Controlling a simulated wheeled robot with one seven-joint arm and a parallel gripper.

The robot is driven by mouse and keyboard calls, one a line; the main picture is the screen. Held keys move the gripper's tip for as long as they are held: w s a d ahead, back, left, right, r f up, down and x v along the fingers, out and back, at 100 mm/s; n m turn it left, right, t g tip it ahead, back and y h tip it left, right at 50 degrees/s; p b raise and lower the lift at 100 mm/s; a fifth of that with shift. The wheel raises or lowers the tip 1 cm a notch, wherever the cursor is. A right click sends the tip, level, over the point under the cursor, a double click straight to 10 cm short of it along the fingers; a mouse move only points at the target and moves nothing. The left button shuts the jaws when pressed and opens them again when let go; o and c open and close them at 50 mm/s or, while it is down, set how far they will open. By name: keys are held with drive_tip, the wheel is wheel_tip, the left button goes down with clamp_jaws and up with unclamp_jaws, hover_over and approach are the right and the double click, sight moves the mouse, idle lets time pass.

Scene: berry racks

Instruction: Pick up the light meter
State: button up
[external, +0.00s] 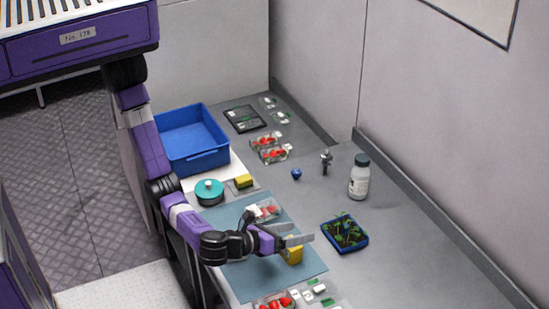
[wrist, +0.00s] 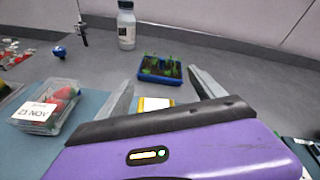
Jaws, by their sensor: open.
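A small yellow object with a pale face, which looks like the light meter, stands on the blue-grey mat (external: 240,275). In the external view this yellow object (external: 294,256) is just below and partly behind my gripper (external: 303,232). In the wrist view the yellow object (wrist: 155,104) shows between the two fingers of my gripper (wrist: 160,78), its lower part hidden by the gripper body. My gripper is open, with nothing clamped. I cannot tell whether a finger touches the yellow object.
A clear berry box (wrist: 46,107) sits left of my gripper. A blue seedling tray (external: 345,234) and a white bottle (external: 359,180) stand beyond the mat. A blue crate (external: 207,160), a teal round item (external: 209,192) and a yellow block (external: 244,181) are farther left.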

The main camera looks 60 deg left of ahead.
sight(285, 250)
drive_tip(key=s+f+m, duration=0.1)
drive_tip(key=s+f+m+g, duration=0.1)
drive_tip(key=s, duration=0.1)
drive_tip(key=s+f+m, duration=0.1)
drive_tip(key=s, duration=0.1)
drive_tip(key=shift+s+d+f+y, duration=0.1)
drive_tip(key=shift+d+f+y, duration=0.2)
drive_tip(key=shift+d+f, duration=0.1)
drive_tip(key=shift+f+g, duration=0.2)
drive_tip(key=shift+g, duration=0.1)
drive_tip(key=shift+x, duration=3.75)
drive_tip(key=shift+a+r, duration=0.15)
drive_tip(key=shift+r, duration=0.05)
drive_tip(key=c, duration=1.6)
drive_tip(key=shift+r, duration=0.1)
